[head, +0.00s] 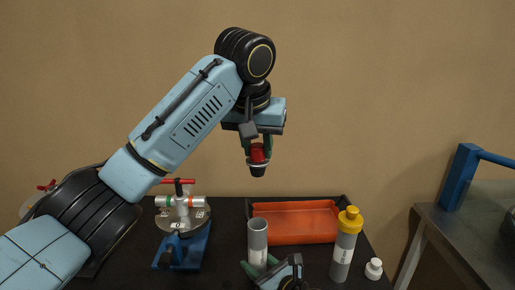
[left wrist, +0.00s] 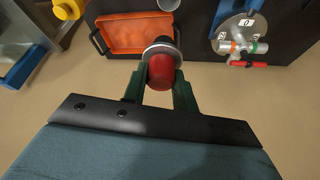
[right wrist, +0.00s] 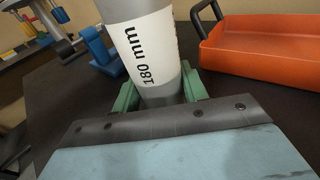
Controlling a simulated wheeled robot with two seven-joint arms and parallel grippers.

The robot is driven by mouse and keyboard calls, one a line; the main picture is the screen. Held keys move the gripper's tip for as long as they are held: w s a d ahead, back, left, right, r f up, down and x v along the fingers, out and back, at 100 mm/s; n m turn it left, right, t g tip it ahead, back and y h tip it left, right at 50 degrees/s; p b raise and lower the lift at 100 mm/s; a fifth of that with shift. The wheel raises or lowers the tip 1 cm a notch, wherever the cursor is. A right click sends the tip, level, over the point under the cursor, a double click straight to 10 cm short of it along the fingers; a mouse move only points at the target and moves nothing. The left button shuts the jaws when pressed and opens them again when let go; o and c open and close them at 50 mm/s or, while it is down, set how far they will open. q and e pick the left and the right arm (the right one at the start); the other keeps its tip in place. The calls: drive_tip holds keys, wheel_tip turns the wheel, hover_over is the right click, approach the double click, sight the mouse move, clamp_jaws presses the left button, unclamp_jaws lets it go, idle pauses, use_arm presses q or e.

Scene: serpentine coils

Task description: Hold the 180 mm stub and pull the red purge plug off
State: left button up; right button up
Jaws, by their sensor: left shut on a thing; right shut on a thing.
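The red purge plug (head: 258,154) is held in my left gripper (head: 258,147), high above the table and apart from the stub. It has a red cap, a pale flange and a dark lower end. In the left wrist view the plug (left wrist: 162,72) sits between the green fingers. The 180 mm stub (head: 257,239) is a grey tube standing upright, its top open. My right gripper (head: 267,268) is shut on its lower part. In the right wrist view the white label (right wrist: 146,45) reads "180 mm" and the fingers close on the tube below it.
An orange tray (head: 294,222) lies behind the stub. A grey tube with a yellow cap (head: 347,245) stands to the right, beside a small white-capped bottle (head: 374,268). A valve fixture on a blue base (head: 183,250) stands left. A grey bench (head: 478,225) is at far right.

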use_arm(q)
drive_tip(key=shift+f, duration=0.2)
use_arm(e)
drive_tip(key=shift+f, duration=0.15)
use_arm(q)
drive_tip(key=shift+f+b, duration=0.4)
drive_tip(key=shift+b, duration=0.15)
use_arm(e)
drive_tip(key=shift+f, duration=0.35)
use_arm(q)
drive_tip(key=shift+f, duration=0.1)
use_arm(e)
drive_tip(key=shift+f, duration=0.1)
drive_tip(key=o, duration=1.1)
drive_tip(key=shift+f, duration=0.15)
drive_tip(key=shift+o, duration=0.2)
